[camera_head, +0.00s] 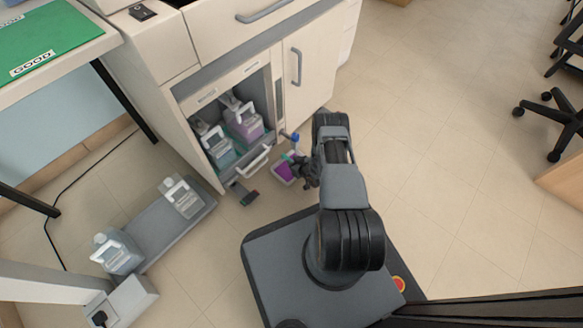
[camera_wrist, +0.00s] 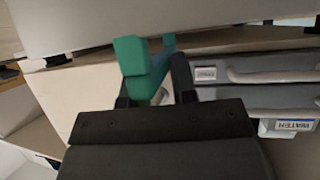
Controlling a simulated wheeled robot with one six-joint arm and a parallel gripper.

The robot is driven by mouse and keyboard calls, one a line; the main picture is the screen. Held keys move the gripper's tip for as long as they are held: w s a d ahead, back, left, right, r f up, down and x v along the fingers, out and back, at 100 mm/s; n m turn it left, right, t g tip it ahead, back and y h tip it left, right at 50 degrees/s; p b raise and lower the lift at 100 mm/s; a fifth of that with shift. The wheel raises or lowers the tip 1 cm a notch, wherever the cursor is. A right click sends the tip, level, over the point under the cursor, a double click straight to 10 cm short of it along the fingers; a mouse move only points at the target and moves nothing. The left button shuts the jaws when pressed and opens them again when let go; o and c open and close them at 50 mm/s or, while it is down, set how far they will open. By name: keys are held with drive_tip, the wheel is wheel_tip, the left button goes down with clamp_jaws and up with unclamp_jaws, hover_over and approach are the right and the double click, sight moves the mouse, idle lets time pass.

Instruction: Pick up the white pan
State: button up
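A small white pan (camera_head: 280,180) with purple inside shows in the head view, low in front of the open cabinet. My gripper (camera_head: 291,158) is right at its upper right side and partly covers it. Whether the fingers are closed on the rim is not clear, nor whether the pan rests on the floor.
A grey platform (camera_head: 160,228) with two white-handled bottles stands at left. A bottle labelled WATER (camera_wrist: 290,128) shows in the wrist view. Floor at right (camera_head: 440,150) is clear.

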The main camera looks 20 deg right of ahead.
drive_tip(key=shift+d, duration=0.1)
clamp_jaws()
drive_tip(key=shift+r, duration=0.1)
idle(0.3)
